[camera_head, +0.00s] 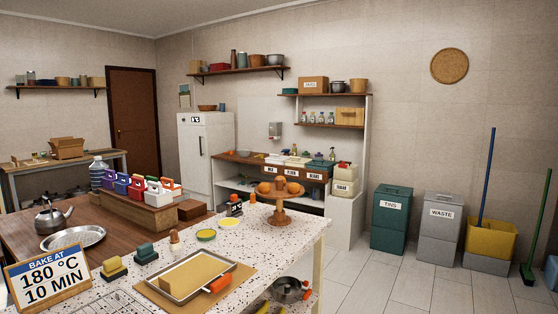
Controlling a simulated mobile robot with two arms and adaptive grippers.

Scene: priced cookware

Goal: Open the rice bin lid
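A row of labelled bins stands at the wooden counter along the back wall, far from me. The left label (271,170) is short and may read RICE, but it is too small to be sure. The middle label (292,173) and the right label (314,176) look longer. I cannot tell from here whether any of the lids is open or shut. A cream container (345,187) with a label and a red-topped box above it stands at the right end. Neither of my grippers is in view.
A speckled worktop (262,243) with a tray (193,279), a fruit stand (281,205) and sponges lies between me and the back counter. Free tiled floor (375,275) runs along its right. A green TINS bin (391,220) and grey WASTE bin (436,232) stand by the wall.

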